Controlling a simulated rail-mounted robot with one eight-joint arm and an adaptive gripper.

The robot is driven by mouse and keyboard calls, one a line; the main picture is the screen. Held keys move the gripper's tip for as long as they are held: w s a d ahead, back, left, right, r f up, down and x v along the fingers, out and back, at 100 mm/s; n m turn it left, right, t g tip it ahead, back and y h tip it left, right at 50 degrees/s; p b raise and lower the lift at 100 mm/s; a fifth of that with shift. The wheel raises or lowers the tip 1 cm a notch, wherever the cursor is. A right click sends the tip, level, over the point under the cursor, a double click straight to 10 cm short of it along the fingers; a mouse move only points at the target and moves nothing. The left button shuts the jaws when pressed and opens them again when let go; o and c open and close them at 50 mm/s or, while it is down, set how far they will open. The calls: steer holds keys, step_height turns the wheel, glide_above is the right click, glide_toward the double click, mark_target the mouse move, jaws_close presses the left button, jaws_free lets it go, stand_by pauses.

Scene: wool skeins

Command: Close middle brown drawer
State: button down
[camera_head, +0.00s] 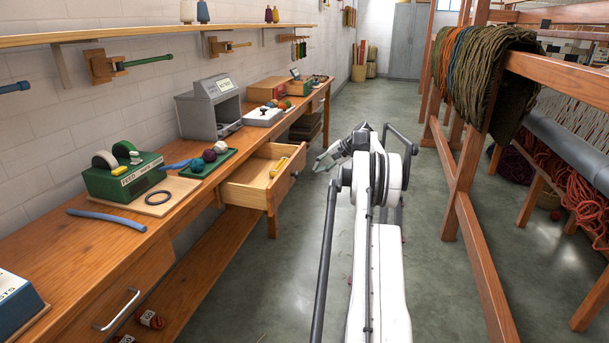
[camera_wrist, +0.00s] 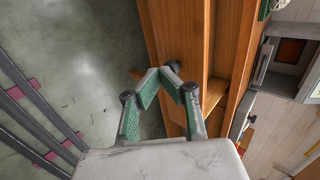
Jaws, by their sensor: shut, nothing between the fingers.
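The brown wooden drawer (camera_head: 245,194) in the middle of the workbench stands pulled out, with a yellow object (camera_head: 279,166) inside. Its front panel (camera_head: 287,180) faces the aisle and has a small dark knob. In the wrist view the drawer front (camera_wrist: 168,28) runs down the middle, and its dark knob (camera_wrist: 174,66) shows just beyond my fingertips. My gripper (camera_head: 322,163) is in front of the drawer on the aisle side. In the wrist view my gripper (camera_wrist: 153,73) has its green-padded fingers drawn together, empty. Whether they touch the drawer is unclear.
The workbench (camera_head: 105,235) carries a green tape dispenser (camera_head: 124,175), a dark green tray (camera_head: 206,164) with yarn balls and a grey box (camera_head: 210,106). A wooden loom frame (camera_head: 467,180) with hanging skeins stands right. The grey floor (camera_head: 375,85) between is clear farther back.

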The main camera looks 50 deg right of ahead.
mark_target(288, 181)
steer(key=b+x, duration=0.1)
steer(key=x, duration=0.3)
steer(key=r+b+x, duration=0.1)
steer(key=x, duration=0.2)
steer(key=w+b+x, duration=0.1)
steer(key=x, duration=0.3)
steer(key=shift+w+a, duration=0.4)
steer(key=shift+a, duration=0.05)
steer(key=shift+w+a+r+b, duration=0.15)
steer(key=shift+w+b, duration=0.15)
steer(key=shift+w, duration=0.25)
